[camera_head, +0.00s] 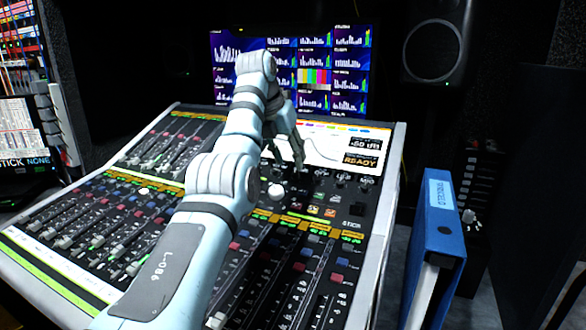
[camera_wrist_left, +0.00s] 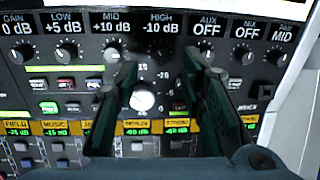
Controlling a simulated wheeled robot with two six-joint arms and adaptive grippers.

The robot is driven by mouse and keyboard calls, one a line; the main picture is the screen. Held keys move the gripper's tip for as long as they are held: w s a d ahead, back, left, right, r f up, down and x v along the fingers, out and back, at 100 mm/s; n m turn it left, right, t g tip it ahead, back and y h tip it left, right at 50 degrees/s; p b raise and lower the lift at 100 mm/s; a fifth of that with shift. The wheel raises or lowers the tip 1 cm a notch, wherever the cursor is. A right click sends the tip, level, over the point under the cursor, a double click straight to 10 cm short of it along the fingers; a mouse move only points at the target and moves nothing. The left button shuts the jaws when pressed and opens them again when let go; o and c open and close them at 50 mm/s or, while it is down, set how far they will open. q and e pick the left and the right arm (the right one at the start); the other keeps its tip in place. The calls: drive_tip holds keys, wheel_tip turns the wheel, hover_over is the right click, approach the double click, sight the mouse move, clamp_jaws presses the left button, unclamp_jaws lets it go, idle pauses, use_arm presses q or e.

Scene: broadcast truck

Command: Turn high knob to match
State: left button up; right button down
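In the left wrist view, the HIGH label (camera_wrist_left: 160,24) on the mixing console reads -10 dB. The spot below it is dark, and I cannot make out the HIGH knob or its pointer. My left gripper (camera_wrist_left: 160,58) is open, with its dark fingertips apart on either side of that spot. It also shows in the head view (camera_head: 289,152), over the console's knob row. The MID knob (camera_wrist_left: 113,53) is left of the left finger. A bright white round knob (camera_wrist_left: 143,100) with a scale lies lower, between the fingers. My right gripper is out of view.
The console (camera_head: 352,290) carries many faders, and its small screen (camera_head: 343,148) reads READY. A monitor (camera_head: 340,55) and a speaker (camera_head: 435,50) stand behind. A blue binder (camera_head: 434,235) stands close to the console's right edge. A rack is at left.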

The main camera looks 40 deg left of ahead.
use_arm(q)
drive_tip(key=v, duration=0.7)
